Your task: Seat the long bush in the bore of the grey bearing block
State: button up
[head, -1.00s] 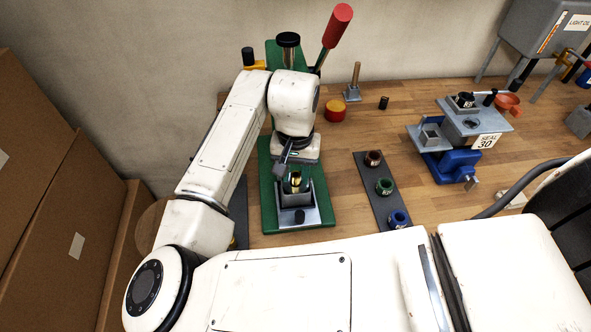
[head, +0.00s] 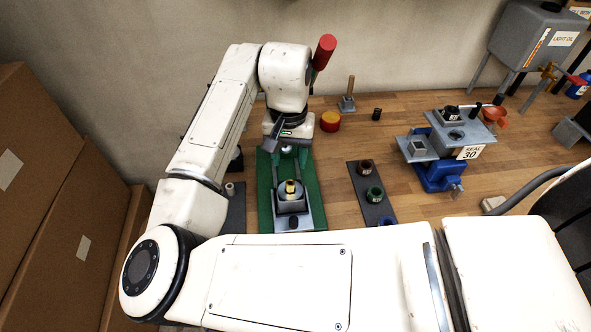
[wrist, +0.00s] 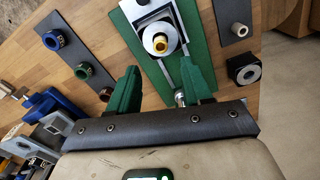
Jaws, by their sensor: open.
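The grey bearing block (head: 292,206) sits on a grey plate near the front of the green press base (head: 265,208); it also shows in the wrist view (wrist: 146,25). A brass-coloured bush (head: 291,187) stands upright in the block's bore, with a pale ring around it in the wrist view (wrist: 163,42). Its top shows above the block; how deep it sits I cannot tell. My gripper (head: 294,153) is above and behind the block. In the wrist view its two green fingers (wrist: 160,72) are spread wide with nothing gripped, apart from the bush.
A dark rack with several coloured rings (head: 366,185) lies to the right. Another dark strip (head: 237,210) with small parts lies left of the base. The red press lever (head: 325,50) rises behind my wrist.

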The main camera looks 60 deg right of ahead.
notch_tip(320, 180, up, 4)
jog(key=shift+f, duration=0.25)
jog(key=shift+a, duration=0.1)
dwell(0.5)
